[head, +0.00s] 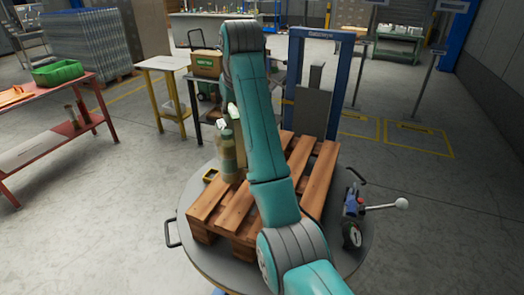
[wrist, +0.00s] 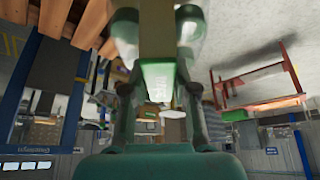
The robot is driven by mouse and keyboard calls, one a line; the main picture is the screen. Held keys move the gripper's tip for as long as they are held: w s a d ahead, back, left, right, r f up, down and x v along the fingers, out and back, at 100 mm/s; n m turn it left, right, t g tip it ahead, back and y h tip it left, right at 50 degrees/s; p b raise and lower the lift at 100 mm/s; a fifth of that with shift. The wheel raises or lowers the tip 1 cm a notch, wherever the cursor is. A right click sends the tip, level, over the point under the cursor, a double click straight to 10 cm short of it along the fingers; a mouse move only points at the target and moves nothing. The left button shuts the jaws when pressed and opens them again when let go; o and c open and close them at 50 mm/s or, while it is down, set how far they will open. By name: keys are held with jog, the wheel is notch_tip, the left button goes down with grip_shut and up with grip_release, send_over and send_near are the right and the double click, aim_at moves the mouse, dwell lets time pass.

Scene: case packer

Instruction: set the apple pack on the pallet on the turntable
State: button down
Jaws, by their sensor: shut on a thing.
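The apple pack (head: 228,155) shows in the head view as pale green-brown bottles with white tops, partly hidden behind my arm. In the wrist view its green label and tan middle (wrist: 158,80) fill the space between the fingers. My gripper (wrist: 157,98) is shut on it; in the head view the gripper is mostly hidden. The wooden pallet (head: 235,213) lies on the round grey turntable (head: 190,235). The pack appears over the pallet's far left part. I cannot tell whether its base touches the boards.
A lever with a white knob (head: 401,203) is at the turntable's right rim. A blue frame (head: 345,75) stands behind the pallet. A carton (head: 207,63) rests on a dark stand behind. A red table (head: 45,150) with a green bin (head: 57,72) is at left.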

aim_at(236, 142)
jog(key=shift+f, duration=4.65)
jog(key=c, duration=0.9)
grip_release()
jog(key=shift+f, duration=0.15)
